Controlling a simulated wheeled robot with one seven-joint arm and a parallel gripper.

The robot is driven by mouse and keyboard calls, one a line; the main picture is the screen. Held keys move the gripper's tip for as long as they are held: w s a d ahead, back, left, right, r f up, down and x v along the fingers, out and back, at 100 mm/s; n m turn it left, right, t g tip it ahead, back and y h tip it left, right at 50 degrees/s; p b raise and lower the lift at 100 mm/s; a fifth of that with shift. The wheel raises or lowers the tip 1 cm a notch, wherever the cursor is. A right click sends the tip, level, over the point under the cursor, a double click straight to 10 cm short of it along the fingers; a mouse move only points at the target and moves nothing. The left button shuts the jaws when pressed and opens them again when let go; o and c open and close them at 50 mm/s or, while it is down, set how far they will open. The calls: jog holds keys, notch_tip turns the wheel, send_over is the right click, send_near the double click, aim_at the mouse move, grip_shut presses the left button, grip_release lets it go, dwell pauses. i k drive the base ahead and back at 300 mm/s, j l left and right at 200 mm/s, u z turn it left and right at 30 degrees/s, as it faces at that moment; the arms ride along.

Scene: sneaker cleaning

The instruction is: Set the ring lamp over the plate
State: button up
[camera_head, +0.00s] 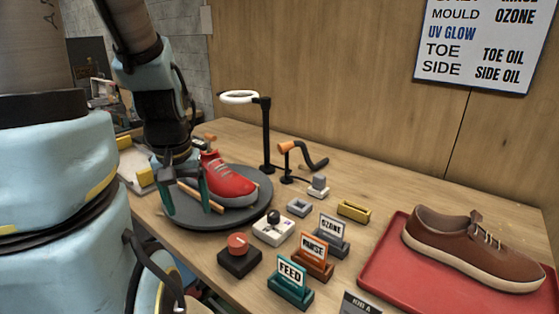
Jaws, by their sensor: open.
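The ring lamp (267,138) has a black upright post at the back edge of the plate. Its white ring (239,97) juts left from the top of the post. In the picture the ring shows above the plate's far side; whether it is directly over the plate I cannot tell. The plate (245,212) is a dark grey disc with a red sneaker (230,182) on it. My gripper (188,201) is open at the plate's left side, fingers pointing down, left of the sneaker and apart from the lamp. A wooden stick (198,196) lies between the fingers; contact is unclear.
An orange-tipped black curved handle (305,154) stands right of the lamp. A dial (239,255), a joystick box (273,230) and labelled blocks (312,258) stand in front. A brown shoe (475,247) sits on a red tray (385,262) at right. A wooden wall (340,80) closes the back.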

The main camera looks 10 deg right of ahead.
aim_at(225, 97)
jog(key=i+j+u, duration=0.3)
jog(key=i+j, duration=0.5)
jog(key=j, duration=0.1)
